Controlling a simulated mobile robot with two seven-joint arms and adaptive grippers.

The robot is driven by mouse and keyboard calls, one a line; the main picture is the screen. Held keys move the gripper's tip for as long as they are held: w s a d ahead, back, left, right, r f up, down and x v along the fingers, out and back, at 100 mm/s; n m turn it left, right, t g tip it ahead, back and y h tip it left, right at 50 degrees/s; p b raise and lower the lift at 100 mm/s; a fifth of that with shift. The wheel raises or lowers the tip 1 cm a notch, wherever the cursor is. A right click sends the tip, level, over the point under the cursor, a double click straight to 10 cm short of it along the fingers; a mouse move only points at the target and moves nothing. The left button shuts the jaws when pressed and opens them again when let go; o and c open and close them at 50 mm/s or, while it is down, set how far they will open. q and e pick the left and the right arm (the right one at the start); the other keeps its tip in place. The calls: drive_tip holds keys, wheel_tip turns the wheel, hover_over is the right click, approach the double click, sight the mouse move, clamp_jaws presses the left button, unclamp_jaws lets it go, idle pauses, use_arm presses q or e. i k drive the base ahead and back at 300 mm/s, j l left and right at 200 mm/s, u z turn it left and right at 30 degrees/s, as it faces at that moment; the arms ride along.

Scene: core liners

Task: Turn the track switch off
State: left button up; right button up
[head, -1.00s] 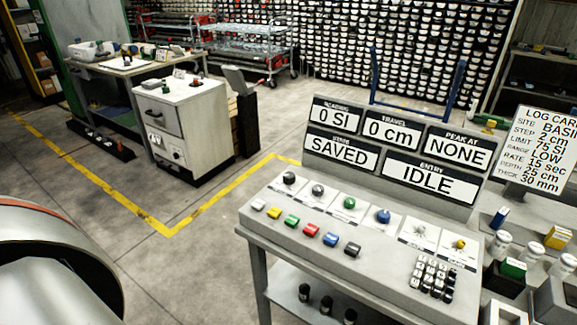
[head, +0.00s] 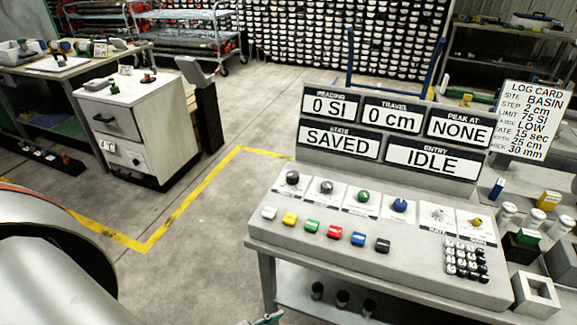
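No switch with a readable "track" label shows. The grey control console (head: 330,245) stands right of centre, with a row of knobs: black, grey, green (head: 363,197) and blue (head: 399,205). To their right are a small metal toggle (head: 438,214) over a label like RATE and a gold-coloured control (head: 475,222). The white cabinet (head: 150,115) at the left has small controls on its top and front, too small to read. A large rounded arm link of mine fills the lower left. A small teal tip shows at the bottom edge; I cannot tell what it is. Neither gripper is clearly visible.
The console's display panel (head: 390,139) reads 0 SI, 0 cm, NONE, SAVED and IDLE. A log card (head: 533,120) stands at the right, above bottles and small blocks. A workbench (head: 55,68) is at the far left. Floor with a yellow line (head: 190,200) lies clear between cabinet and console.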

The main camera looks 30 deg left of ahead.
sight(292, 177)
drive_tip(key=j+z, duration=0.2)
drive_tip(key=j, duration=0.3)
drive_tip(key=k+j+z, duration=0.15)
drive_tip(key=j, duration=0.3)
drive_tip(key=j+z, duration=0.4)
drive_tip(key=j, duration=0.6)
drive_tip(key=i, duration=0.05)
